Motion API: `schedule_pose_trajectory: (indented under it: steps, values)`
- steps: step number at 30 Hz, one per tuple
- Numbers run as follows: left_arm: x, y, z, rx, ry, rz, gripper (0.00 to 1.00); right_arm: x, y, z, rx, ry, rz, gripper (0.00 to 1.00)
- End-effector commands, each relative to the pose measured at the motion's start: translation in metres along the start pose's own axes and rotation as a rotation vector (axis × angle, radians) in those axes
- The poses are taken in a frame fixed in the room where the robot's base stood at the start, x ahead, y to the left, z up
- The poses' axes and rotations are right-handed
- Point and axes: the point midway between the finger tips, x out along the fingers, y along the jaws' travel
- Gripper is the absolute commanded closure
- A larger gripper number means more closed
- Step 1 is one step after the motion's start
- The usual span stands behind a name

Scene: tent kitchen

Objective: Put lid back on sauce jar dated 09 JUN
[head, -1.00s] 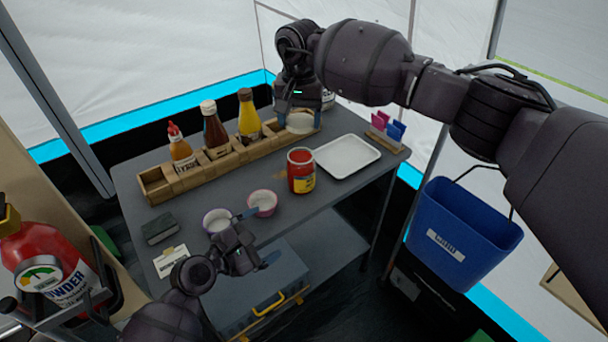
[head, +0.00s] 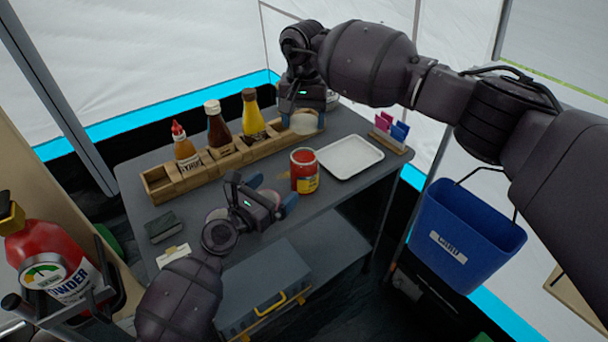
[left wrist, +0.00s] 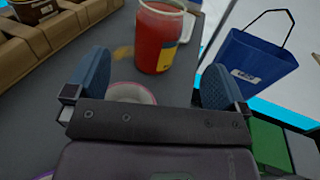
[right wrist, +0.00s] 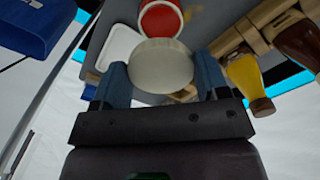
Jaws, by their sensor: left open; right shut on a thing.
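An open jar of red sauce with a yellow and blue label (head: 304,171) stands upright on the grey table; it also shows in the left wrist view (left wrist: 160,38) and the right wrist view (right wrist: 160,18). No date is readable on it. My right gripper (head: 302,118) is shut on a round, cream-coloured lid (right wrist: 161,66), above the right end of the wooden rack. My left gripper (head: 272,193) is open and empty, just left of and in front of the jar, its fingers pointing towards it without touching.
A white tray (head: 350,157) lies right of the jar. A wooden rack (head: 158,186) with several sauce bottles stands behind. A card holder (head: 392,143) stands at the right edge; a blue bin (head: 465,225) hangs beyond.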

Motion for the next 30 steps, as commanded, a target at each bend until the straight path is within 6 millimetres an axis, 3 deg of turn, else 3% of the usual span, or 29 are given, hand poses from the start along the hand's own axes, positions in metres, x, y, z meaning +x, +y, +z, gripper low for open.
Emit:
schedule_pose_trajectory:
  steps: [5,21,30]
  values:
    - [0.008,0.0,0.0,0.0,0.0,-0.001,0.0,0.0,0.0,0.0,0.0,0.0,0.0,0.54]
    - [0.088,-0.001,0.0,0.001,0.0,-0.002,0.0,0.0,0.0,0.0,0.0,0.0,0.0,0.54]
    - [0.116,0.0,0.0,0.0,0.0,0.0,0.0,0.0,0.0,0.0,0.0,0.0,0.0,0.54]
